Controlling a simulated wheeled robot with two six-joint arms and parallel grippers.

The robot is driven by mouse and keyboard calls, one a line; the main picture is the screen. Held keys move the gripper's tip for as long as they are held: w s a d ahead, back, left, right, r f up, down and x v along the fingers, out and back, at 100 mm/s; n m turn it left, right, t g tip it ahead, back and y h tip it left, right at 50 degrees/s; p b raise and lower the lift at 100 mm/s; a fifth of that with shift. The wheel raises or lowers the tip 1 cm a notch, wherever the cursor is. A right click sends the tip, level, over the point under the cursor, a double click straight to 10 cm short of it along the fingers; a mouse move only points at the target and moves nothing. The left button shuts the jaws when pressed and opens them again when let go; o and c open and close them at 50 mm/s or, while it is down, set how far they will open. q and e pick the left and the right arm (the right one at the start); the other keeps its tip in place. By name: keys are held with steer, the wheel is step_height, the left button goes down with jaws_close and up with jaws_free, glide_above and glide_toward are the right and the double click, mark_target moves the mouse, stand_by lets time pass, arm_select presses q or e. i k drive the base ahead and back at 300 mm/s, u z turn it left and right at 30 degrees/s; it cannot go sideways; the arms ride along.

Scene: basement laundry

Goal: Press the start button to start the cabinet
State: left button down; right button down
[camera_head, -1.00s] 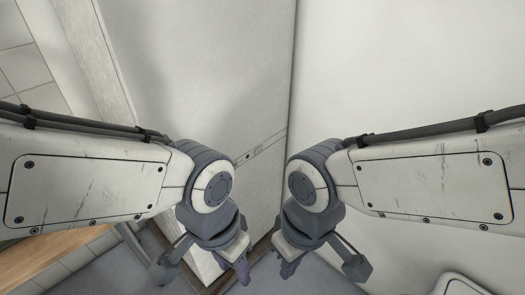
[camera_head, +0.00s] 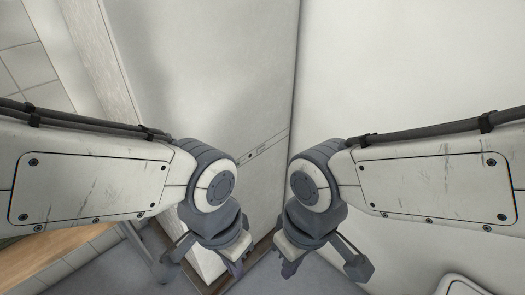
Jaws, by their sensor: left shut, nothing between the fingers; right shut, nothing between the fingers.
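A tall white panel (camera_head: 222,60) stands in front of me, with a narrow strip (camera_head: 262,147) bearing small dark marks low on it. It may be the cabinet; I cannot make out a start button. The strip's left end is close to my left arm's wrist in the picture. My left gripper (camera_head: 236,268) points down, shut and empty, in front of the panel's lower part. My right gripper (camera_head: 288,269) points down, shut and empty, just right of the left one. Neither gripper is seen touching anything.
A plain white wall (camera_head: 410,70) fills the right side. A white object (camera_head: 462,286) shows its edge at the bottom right. Tiles (camera_head: 30,65) and a pale post (camera_head: 95,60) are at the left. Wooden flooring (camera_head: 40,258) and grey floor (camera_head: 310,280) lie below.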

mark_target(264, 149)
steer(key=k, duration=0.5)
steer(key=u, duration=0.85)
steer(key=i, duration=0.75)
steer(key=z, duration=1.15)
